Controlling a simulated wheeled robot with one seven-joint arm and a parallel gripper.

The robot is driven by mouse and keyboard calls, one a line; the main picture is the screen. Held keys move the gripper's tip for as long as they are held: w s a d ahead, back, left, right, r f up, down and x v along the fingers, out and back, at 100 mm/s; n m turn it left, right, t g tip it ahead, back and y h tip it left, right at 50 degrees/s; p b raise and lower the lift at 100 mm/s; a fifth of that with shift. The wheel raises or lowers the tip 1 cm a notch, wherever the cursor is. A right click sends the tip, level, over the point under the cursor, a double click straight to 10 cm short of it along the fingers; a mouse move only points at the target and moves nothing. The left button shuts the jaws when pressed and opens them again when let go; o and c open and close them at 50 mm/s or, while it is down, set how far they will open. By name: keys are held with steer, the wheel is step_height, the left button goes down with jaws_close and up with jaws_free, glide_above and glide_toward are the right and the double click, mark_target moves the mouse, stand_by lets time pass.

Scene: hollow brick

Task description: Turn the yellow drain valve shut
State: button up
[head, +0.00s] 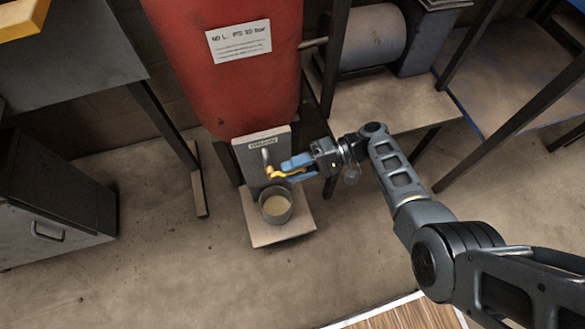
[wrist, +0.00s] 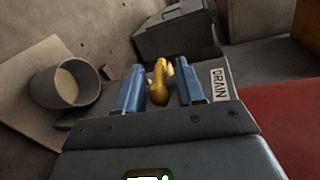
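The yellow drain valve (head: 273,173) sits low on a grey plate (head: 247,160) below the red tank (head: 245,70). In the wrist view the yellow valve handle (wrist: 158,85) lies between the two blue fingers of my gripper (wrist: 160,88), with a gap showing on each side. My gripper (head: 289,170) reaches in from the right in the head view, its fingers open around the handle. A DRAIN label (wrist: 217,85) shows to the right of the fingers in the wrist view. Part of the valve is hidden behind the fingers in the head view.
A round pot (head: 275,206) holding pale liquid stands on a flat board (head: 291,228) under the valve. A dark cabinet (head: 50,205) is at left. A bench (head: 375,108) with a grey cylinder stands at right. Open floor lies in front.

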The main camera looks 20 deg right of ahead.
steer(key=v, duration=0.7)
steer(key=shift+c, duration=0.5)
